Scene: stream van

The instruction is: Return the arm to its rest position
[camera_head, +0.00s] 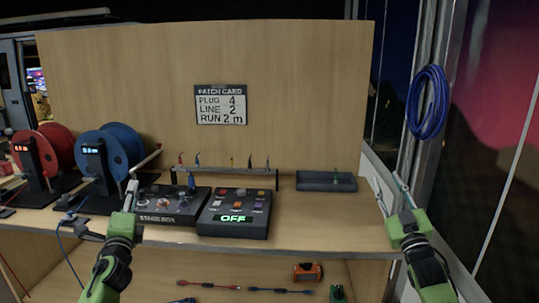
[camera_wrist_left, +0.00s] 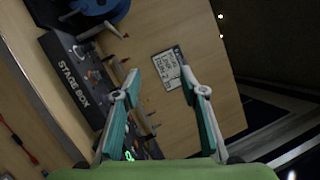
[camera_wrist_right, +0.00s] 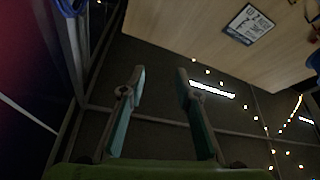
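My left gripper (camera_head: 131,190) is raised in front of the bench, left of the stage box (camera_head: 172,205). In the left wrist view its fingers (camera_wrist_left: 158,85) are apart with nothing between them. My right gripper (camera_head: 392,196) is at the right end of the bench, near the window frame. In the right wrist view its fingers (camera_wrist_right: 158,85) are also apart and empty.
A control box reading OFF (camera_head: 233,213) and a grey tray (camera_head: 326,181) stand on the bench. Red (camera_head: 57,146) and blue (camera_head: 122,150) reels stand left. A patch card (camera_head: 221,104) is on the back panel. A blue cable coil (camera_head: 427,102) hangs right.

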